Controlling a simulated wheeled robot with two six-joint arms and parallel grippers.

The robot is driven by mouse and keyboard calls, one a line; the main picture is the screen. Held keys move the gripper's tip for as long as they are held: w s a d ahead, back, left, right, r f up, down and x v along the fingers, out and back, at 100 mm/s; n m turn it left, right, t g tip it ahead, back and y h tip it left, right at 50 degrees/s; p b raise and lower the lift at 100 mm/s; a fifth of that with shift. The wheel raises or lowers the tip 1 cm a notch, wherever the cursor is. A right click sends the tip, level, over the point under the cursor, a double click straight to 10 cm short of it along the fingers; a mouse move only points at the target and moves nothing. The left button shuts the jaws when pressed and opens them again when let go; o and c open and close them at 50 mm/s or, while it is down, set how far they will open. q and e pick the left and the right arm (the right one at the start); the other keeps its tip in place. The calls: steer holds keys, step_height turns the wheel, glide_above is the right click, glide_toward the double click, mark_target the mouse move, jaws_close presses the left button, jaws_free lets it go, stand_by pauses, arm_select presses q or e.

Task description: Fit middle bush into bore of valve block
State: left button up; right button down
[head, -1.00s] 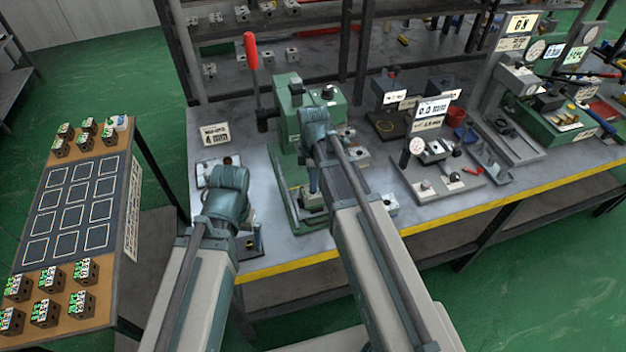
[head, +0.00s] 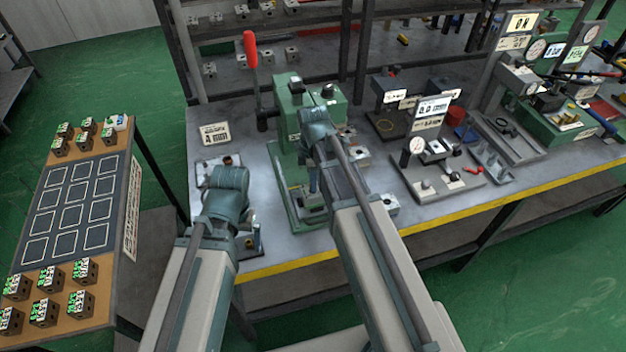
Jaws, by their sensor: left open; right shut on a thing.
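A green press (head: 326,101) with a red-knobbed lever stands on the grey bench, with a base plate reaching towards me. My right gripper (head: 314,181) is low over that base plate, in front of the press. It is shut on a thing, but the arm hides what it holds. My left gripper (head: 243,222) is over a small fixture plate (head: 258,248) at the bench's front edge. It is open, and its fingers are mostly hidden behind my wrist. I cannot make out the middle bush or the valve block's bore here.
A side table (head: 104,283) at left carries several dark blocks and a marked grid (head: 75,205). Gauge stands (head: 432,120) and a tray fill the bench at right. Shelves with blocks rise behind.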

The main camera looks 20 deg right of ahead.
steer(key=shift+f+b, duration=0.4)
steer(key=shift+f, duration=0.05)
stand_by(0.3)
steer(key=c, duration=0.7)
jaws_free()
steer(key=shift+o, duration=0.2)
steer(key=shift+r, duration=0.15)
step_height(320, 180, up, 14)
steer(key=p, duration=1.4)
steer(key=shift+f, duration=0.2)
steer(key=shift+a+f, duration=0.1)
